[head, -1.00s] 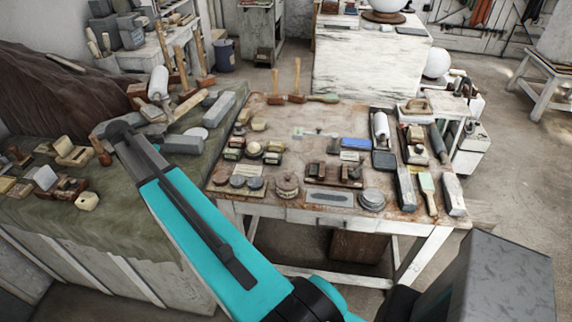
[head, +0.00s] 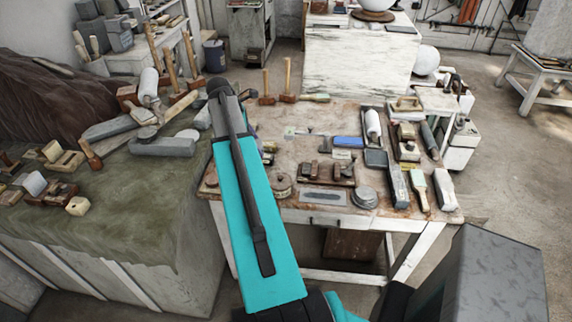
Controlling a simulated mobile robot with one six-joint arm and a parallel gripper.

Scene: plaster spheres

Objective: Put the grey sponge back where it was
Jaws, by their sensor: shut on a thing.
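My arm, teal with dark joints, rises from the bottom of the head view and crosses the left part of the wooden worktable (head: 285,128). Its far dark joint stands over the gap between the table and the cloth-covered bench. My gripper is not visible, so what it holds cannot be seen. I cannot pick out the grey sponge for certain among the many small grey things. The arm hides part of the table's left side, where several small blocks and discs stand.
The table carries mallets (head: 287,98), a blue block (head: 348,142), a roller (head: 373,124), round grey discs (head: 364,197) and brushes (head: 418,188). The green-covered bench (head: 130,220) at left holds grey blocks (head: 162,147) and tools.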

